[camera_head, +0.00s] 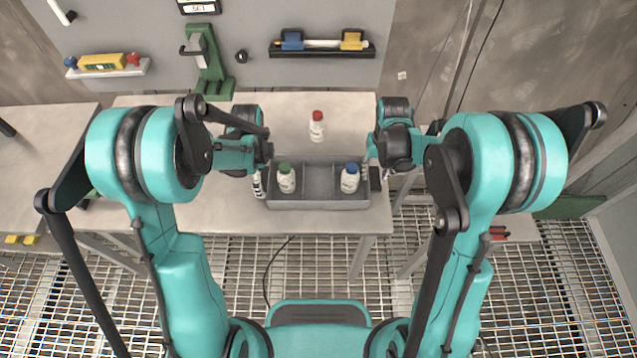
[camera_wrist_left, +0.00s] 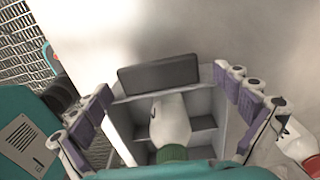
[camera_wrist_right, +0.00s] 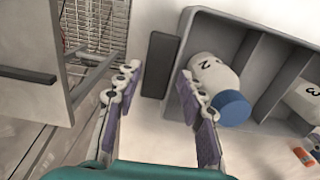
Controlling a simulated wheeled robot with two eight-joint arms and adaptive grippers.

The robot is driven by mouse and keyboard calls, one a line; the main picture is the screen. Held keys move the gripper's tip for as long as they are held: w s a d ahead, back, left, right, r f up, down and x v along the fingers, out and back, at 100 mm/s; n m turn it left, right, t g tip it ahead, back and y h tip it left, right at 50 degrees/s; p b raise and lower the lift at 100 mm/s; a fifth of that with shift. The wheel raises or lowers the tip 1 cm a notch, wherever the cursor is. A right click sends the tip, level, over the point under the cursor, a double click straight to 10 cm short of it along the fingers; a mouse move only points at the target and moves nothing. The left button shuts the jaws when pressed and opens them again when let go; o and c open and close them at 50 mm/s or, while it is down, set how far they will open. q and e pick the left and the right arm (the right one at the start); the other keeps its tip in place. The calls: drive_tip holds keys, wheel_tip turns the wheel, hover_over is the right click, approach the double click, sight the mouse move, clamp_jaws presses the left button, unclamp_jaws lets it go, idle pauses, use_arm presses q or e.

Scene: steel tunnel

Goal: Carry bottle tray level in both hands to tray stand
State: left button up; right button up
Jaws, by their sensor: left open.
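The grey bottle tray (camera_head: 318,204) sits on the table and has dividers inside. A green-capped bottle (camera_head: 287,178) stands in its left compartment and a blue-capped bottle (camera_head: 350,178) in its right one. My left gripper (camera_head: 259,184) is at the tray's left end, open, its fingers (camera_wrist_left: 165,110) spread either side of the dark end handle (camera_wrist_left: 158,74). My right gripper (camera_head: 370,172) is at the right end, its fingers (camera_wrist_right: 160,110) open either side of the other dark handle (camera_wrist_right: 160,62). Neither grips. I cannot clearly make out the tray stand.
A red-capped bottle (camera_head: 317,126) stands on the table behind the tray. A green holder (camera_head: 213,75) stands at the back left. A wall panel carries a black shelf (camera_head: 322,50) and a white shelf (camera_head: 106,69). Grating floor (camera_head: 310,255) lies in front.

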use_arm(q)
drive_tip(key=shift+f, duration=0.75)
use_arm(e)
drive_tip(key=shift+f, duration=0.7)
use_arm(q)
drive_tip(key=c, duration=0.7)
use_arm(e)
drive_tip(key=c, duration=0.7)
use_arm(q)
drive_tip(key=c, duration=0.5)
use_arm(e)
clamp_jaws()
use_arm(q)
drive_tip(key=c, duration=0.4)
drive_tip(key=shift+r, duration=0.15)
use_arm(e)
drive_tip(key=shift+r, duration=0.15)
